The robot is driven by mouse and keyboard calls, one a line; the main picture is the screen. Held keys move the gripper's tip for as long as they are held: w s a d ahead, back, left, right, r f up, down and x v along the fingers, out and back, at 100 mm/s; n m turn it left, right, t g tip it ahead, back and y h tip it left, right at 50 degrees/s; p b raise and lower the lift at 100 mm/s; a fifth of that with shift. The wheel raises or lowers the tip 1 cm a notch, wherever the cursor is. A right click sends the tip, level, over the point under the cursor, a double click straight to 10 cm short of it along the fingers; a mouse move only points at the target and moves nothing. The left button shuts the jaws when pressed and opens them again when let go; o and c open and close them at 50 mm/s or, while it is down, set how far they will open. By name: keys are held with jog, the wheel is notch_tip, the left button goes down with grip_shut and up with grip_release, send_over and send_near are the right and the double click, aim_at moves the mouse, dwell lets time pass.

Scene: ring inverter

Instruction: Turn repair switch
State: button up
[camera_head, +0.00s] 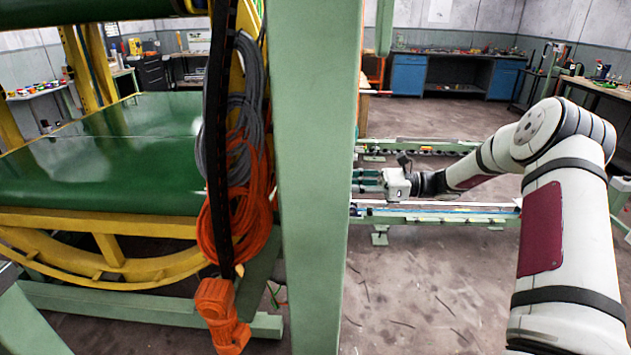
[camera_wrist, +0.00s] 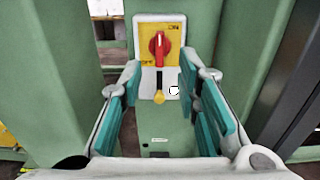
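The repair switch shows in the wrist view as a red rotary knob (camera_wrist: 159,47) on a yellow plate in a white housing (camera_wrist: 144,19). The knob stands upright, with small lettering on either side of it. My gripper (camera_wrist: 158,80) is open, its teal-padded fingers spread below and to either side of the switch. Nothing is between the pads, and the fingers appear apart from the knob. In the head view my gripper (camera_head: 368,181) reaches left toward the green post, partly hidden by it. The switch is not visible in the head view.
A thick green post (camera_head: 317,180) stands close in front. Orange and grey cables (camera_head: 238,225) hang left of it beside the yellow ring frame (camera_head: 110,250). A low green rail (camera_head: 440,215) runs beneath my arm. Floor to the right is mostly clear.

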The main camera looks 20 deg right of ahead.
jog(key=p+x, duration=0.1)
jog(key=x, duration=0.7)
jog(key=shift+a, duration=0.3)
jog(key=shift+c, duration=0.6)
grip_shut()
